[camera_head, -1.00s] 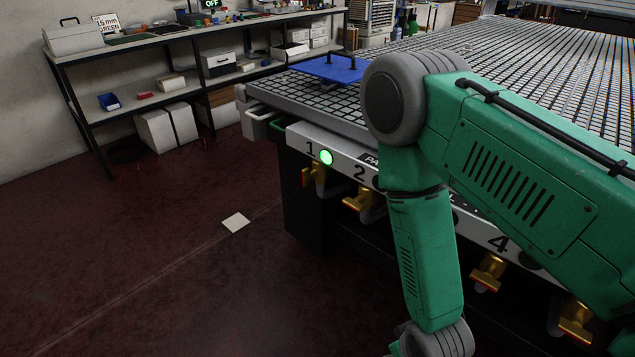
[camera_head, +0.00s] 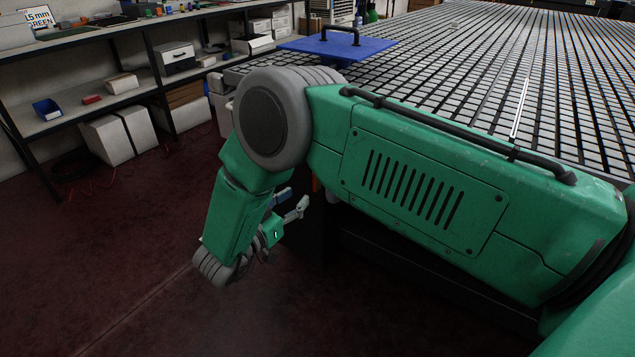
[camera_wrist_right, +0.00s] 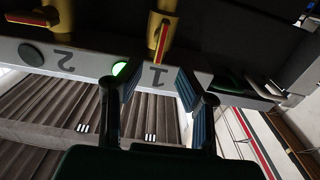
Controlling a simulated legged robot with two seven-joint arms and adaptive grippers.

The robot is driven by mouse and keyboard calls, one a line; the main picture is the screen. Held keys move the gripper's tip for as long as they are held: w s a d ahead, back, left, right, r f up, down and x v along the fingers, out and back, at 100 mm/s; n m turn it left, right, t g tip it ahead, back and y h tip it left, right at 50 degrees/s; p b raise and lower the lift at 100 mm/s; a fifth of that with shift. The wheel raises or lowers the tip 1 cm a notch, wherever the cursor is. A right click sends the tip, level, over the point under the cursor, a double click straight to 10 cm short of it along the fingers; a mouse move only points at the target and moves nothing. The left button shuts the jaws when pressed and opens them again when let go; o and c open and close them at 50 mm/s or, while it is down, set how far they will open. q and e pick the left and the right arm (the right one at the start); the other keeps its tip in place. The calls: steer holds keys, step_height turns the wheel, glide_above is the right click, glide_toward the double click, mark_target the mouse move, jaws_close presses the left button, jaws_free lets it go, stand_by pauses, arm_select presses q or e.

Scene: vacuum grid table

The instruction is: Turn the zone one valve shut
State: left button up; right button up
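In the right wrist view, which is upside down, the zone one valve (camera_wrist_right: 161,32) is yellow with a red-edged handle. It sits at the panel label "1", beside a lit green lamp (camera_wrist_right: 119,68). My right gripper (camera_wrist_right: 158,76) is open and empty there. Its blue-padded fingers are spread, and the valve lies beyond the tips, roughly centred between them; I see no contact. In the head view my right gripper (camera_head: 294,203) is low at the table's near-left corner. My arm hides the numbered panel and most of the valves in that view. My left gripper is not in view.
A second yellow valve (camera_wrist_right: 52,18) and a dark lamp (camera_wrist_right: 31,54) sit by label "2". The grid table (camera_head: 470,60) carries a blue plate (camera_head: 338,47) with a black handle. A shelf (camera_head: 110,92) with boxes stands at left. The floor left of my arm looks clear.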

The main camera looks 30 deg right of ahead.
mark_target(313, 181)
steer(key=b+x, duration=0.1)
steer(key=x, duration=0.7)
steer(key=shift+w+d+b, duration=0.25)
steer(key=shift+d+b, duration=0.1)
steer(key=shift+w+d, duration=0.1)
steer(key=shift+d, duration=0.25)
steer(key=shift+a, duration=0.35)
steer(key=shift+c, duration=1.3)
steer(key=shift+r, duration=0.1)
jaws_close()
